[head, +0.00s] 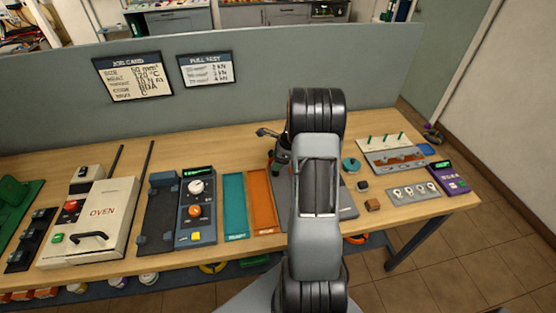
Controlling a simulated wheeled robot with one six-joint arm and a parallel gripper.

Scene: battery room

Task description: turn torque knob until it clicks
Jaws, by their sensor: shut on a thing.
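My arm reaches forward over the bench in the middle of the head view, and its links hide whatever is behind them. My gripper does not show, so I cannot see what it touches. No knob carries a readable torque label. A dark blue-grey control box (198,224) left of my arm has a small green display, a white round knob (196,187), an orange knob (194,211) and a yellow button (196,236). A round teal knob-like piece (351,164) sits just right of my arm. A dark device with a lever (268,133) is partly hidden behind my arm.
A white oven (101,212) stands at left on the wooden bench (225,159). Teal (235,206) and orange (262,202) trays lie left of my arm. A grey partition (260,85) closes the back.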

